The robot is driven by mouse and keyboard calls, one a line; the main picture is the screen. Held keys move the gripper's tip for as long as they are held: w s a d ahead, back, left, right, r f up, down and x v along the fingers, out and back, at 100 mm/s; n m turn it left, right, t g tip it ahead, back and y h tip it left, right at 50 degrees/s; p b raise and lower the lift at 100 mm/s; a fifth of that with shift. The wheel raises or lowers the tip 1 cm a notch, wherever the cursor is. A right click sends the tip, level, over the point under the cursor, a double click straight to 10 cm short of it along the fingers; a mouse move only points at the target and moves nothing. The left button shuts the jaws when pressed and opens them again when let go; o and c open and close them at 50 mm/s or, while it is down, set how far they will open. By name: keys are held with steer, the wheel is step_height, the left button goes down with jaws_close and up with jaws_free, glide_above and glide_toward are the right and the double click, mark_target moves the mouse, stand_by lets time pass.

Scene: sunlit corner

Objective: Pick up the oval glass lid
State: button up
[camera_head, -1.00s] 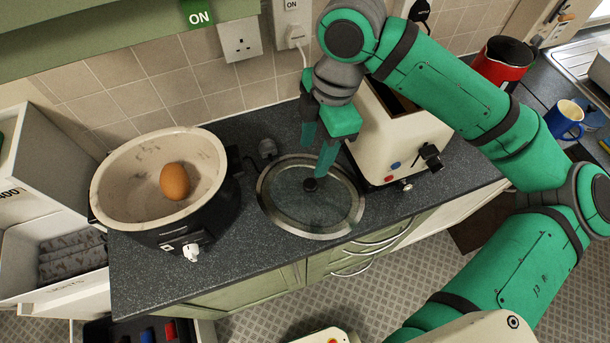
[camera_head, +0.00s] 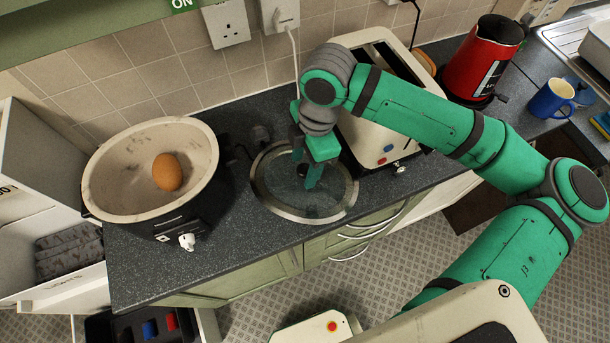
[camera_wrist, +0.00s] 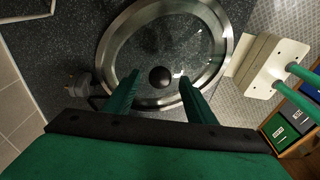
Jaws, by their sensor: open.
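The oval glass lid (camera_head: 322,204) lies on the dark worktop, with a metal rim and a black round knob. In the wrist view the lid (camera_wrist: 139,45) is ahead of my gripper, and its knob (camera_wrist: 160,77) sits between and slightly beyond the two fingertips. My gripper (camera_head: 304,176) is open and points down over the lid, close around the knob in the head view. In the wrist view the green fingers (camera_wrist: 158,87) stand apart with nothing held. Whether a finger touches the glass I cannot tell.
A slow cooker (camera_head: 120,210) holding a brown egg (camera_head: 167,172) stands to the left. A cream toaster (camera_head: 375,136) is close behind my gripper on the right. A red kettle (camera_head: 478,62) and blue mug (camera_head: 550,100) are farther right. A plug (camera_head: 261,136) lies behind the lid.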

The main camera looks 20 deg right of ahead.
steer(key=shift+d, duration=0.1)
jaws_close()
